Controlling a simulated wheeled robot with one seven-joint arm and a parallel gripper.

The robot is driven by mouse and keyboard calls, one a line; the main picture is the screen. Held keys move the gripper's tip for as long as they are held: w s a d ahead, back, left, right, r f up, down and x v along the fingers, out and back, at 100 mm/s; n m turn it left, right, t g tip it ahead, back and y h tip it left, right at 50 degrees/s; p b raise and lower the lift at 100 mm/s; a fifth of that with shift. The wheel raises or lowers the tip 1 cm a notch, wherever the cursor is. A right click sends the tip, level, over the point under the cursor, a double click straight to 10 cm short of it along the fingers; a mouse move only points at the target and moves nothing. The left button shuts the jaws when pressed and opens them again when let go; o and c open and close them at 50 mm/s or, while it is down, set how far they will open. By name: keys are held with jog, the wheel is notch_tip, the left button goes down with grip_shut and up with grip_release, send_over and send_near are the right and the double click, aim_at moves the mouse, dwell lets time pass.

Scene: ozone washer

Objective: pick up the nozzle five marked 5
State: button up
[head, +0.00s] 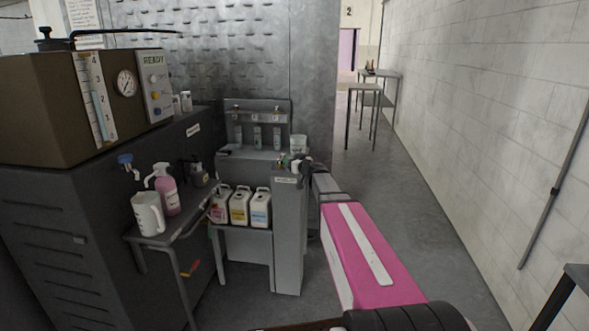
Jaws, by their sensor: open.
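A narrow grey pedestal (288,240) stands in the middle, with a small unreadable label near its top. Several small pieces (282,161), some greenish and dark, sit on its top. I cannot make out a 5 on any of them, so I cannot tell which is nozzle five. My pink arm reaches from the bottom right toward the pedestal top. My gripper (302,169) is small and dark there, at the right side of the pedestal top, close to the pieces. It is open. The arm's end partly hides that area, and I cannot tell whether the gripper touches anything.
A low stand with several labelled jugs (239,206) is left of the pedestal. A side table holds a white pitcher (148,214) and a pink spray bottle (166,190). A rack with bottles (256,136) and a white cup (298,144) stand behind. The aisle floor (400,185) at right is clear.

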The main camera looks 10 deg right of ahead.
jog(key=c, duration=1)
jog(key=shift+c, duration=0.2)
